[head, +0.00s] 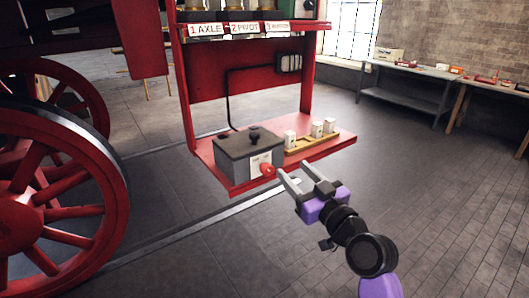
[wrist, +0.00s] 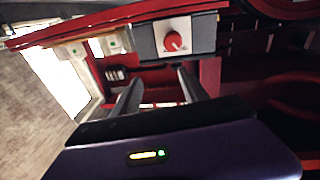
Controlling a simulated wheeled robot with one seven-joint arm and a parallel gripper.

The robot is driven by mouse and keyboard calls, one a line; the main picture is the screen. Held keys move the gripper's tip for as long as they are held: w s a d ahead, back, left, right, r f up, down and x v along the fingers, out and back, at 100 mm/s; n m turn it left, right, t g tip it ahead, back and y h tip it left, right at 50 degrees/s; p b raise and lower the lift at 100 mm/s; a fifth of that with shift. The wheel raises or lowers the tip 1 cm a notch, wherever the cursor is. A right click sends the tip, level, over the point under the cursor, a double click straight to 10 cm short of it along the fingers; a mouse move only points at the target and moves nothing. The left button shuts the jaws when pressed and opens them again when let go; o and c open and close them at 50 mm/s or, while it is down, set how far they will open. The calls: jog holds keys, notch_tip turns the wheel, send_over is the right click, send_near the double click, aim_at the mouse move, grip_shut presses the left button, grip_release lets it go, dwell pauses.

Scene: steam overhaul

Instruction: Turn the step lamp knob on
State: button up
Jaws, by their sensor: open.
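The step lamp knob (head: 267,170) is a small red knob on the front of a grey box (head: 236,154) that stands on the red step. In the wrist view the knob (wrist: 173,41) shows on a white plate, beyond and above my fingertips, with a light mark across its face. My gripper (head: 288,182) is open and empty, just to the right of the knob in the head view. In the wrist view the two fingers of my gripper (wrist: 158,80) are spread apart and nothing is between them. The knob appears clear of both fingers.
A tray (head: 307,143) with several small white blocks sits on the red step (head: 330,150), right of the box. A red spoked wheel (head: 55,200) stands at the left. Workbenches (head: 405,75) line the back right. The floor at right is clear.

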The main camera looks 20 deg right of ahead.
aim_at(270, 172)
jog(key=shift+w+a+f+n+g+y+p, duration=0.3)
jog(key=shift+w+a+f, duration=0.4)
jog(key=shift+w, duration=0.65)
jog(key=shift+w+a+f+n+g+y+p, duration=0.25)
jog(key=shift+w+a+f+n, duration=0.4)
jog(key=shift+w, duration=0.75)
jog(key=shift+w+a+f+n+g+y+p, duration=0.15)
jog(key=shift+w+a+f+y+p, duration=0.25)
jog(key=shift+w+a, duration=0.75)
jog(key=shift+w+d, duration=0.15)
jog(key=shift+d, duration=0.1)
grip_shut()
